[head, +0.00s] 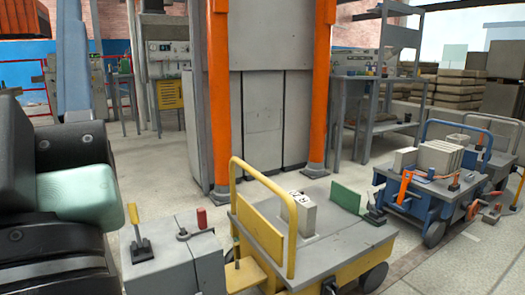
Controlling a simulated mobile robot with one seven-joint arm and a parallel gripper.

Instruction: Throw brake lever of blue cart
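The blue cart (425,197) stands at the right, beyond the yellow cart, with a blue hoop handle and grey blocks on its grey deck. An orange upright lever (404,186) shows at its near left side. A small dark lever with a red-orange tip (471,209) shows by its right end. I cannot tell which of them is the brake lever, or how it is set. Dark parts of my own arm fill the left edge; my gripper's fingers do not show.
A yellow cart (340,262) with a tall yellow hoop handle stands in front, between me and the blue cart. A grey box (180,262) with a yellow-tipped lever is at the lower left. Another cart is behind the blue one. Orange posts (318,85) rise behind. Floor at the lower right is clear.

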